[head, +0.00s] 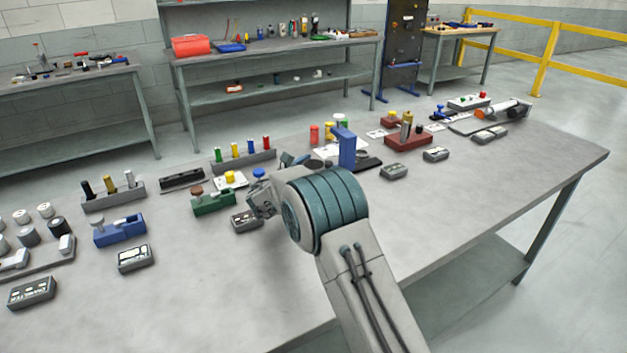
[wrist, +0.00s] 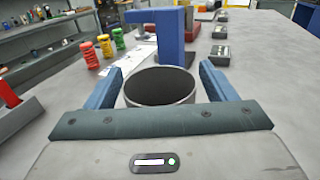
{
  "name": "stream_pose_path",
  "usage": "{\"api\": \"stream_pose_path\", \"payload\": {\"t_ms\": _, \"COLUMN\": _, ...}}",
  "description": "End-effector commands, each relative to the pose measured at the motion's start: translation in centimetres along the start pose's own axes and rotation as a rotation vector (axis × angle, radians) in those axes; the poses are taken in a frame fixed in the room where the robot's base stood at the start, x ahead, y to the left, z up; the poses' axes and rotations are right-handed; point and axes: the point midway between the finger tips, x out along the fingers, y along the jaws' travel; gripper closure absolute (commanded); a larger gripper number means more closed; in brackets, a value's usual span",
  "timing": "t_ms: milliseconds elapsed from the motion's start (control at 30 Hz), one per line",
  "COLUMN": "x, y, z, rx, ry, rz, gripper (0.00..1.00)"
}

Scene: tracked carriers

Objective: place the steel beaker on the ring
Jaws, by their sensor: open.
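The steel beaker (wrist: 160,88) is a grey, open-topped cup with a dark inside. In the wrist view it stands upright between the two blue fingers of my gripper (wrist: 161,67). The fingers are spread, with a gap visible on each side of the beaker. In the head view my gripper (head: 300,162) is largely hidden behind my wrist, and the beaker is mostly hidden too. A blue post with an overhanging arm (head: 346,150) stands just beyond the beaker; it also shows in the wrist view (wrist: 172,42). I cannot make out the ring clearly in either view.
Red (wrist: 85,56), yellow (wrist: 118,39) and green cylinders stand beyond, left of the post. A dark red block (head: 408,141) and several small grey boxes (head: 394,171) lie to the right. A green holder (head: 214,204) is at left. The table's front right is clear.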

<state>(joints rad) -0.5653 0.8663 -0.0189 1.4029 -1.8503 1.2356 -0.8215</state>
Motion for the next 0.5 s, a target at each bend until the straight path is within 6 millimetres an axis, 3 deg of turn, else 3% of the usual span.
{"api": "stream_pose_path", "payload": {"t_ms": 267, "x": 0.46, "y": 0.04, "z": -0.06, "rx": 0.000, "ry": 0.001, "rz": 0.001, "gripper": 0.23}}
{"api": "stream_pose_path", "payload": {"t_ms": 467, "x": 0.44, "y": 0.03, "z": -0.05, "rx": 0.000, "ry": 0.001, "rz": 0.001, "gripper": 0.73}}
{"api": "stream_pose_path", "payload": {"t_ms": 500, "x": 0.44, "y": 0.03, "z": -0.05, "rx": 0.000, "ry": 0.001, "rz": 0.001, "gripper": 0.73}}
